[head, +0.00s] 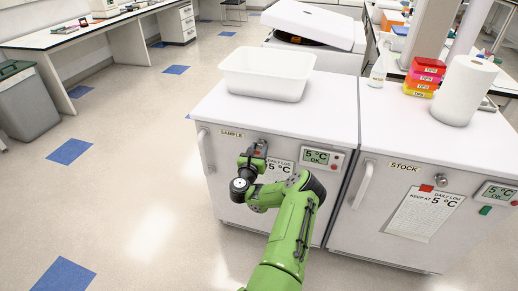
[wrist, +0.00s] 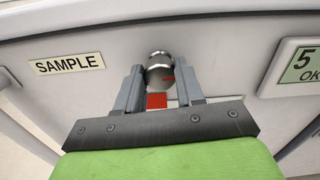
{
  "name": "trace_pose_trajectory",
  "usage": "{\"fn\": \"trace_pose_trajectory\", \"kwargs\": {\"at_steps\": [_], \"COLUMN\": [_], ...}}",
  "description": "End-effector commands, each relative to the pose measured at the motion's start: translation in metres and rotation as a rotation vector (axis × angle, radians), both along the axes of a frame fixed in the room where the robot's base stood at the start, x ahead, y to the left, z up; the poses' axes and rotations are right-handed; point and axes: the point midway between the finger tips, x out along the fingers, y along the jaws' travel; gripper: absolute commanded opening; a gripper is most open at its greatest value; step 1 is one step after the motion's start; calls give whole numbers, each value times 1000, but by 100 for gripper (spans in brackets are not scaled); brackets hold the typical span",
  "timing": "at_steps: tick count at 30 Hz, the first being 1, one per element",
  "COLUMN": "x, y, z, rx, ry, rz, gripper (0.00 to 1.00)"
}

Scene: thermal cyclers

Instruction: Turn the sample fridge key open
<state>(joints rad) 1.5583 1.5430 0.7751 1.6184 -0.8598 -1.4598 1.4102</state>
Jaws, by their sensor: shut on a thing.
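The sample fridge (head: 225,165) stands left of the stock fridge, its door closed, with a SAMPLE label (wrist: 68,64). My gripper (wrist: 160,82) is shut on the key, one grey finger on each side. In the head view my gripper (head: 257,150) is at the door front, and my wrist hides most of the key. A red square (wrist: 156,101) shows on the door below the key.
The sample fridge's handle (head: 204,152) is at the door's left edge, and its display (head: 319,157) is at the right. A white bin (head: 266,86) stands on top. The stock fridge (head: 350,235) stands close on the right. The floor (head: 140,170) to the left is clear.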

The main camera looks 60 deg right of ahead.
Motion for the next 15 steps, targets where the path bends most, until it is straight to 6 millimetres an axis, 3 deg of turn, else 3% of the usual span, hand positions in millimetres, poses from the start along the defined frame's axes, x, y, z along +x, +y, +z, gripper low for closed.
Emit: {"fn": "trace_pose_trajectory", "kwargs": {"at_steps": [15], "x": [2], "y": [1], "z": [3], "rx": [-70], "ry": [448], "rz": [1], "gripper": [7]}}
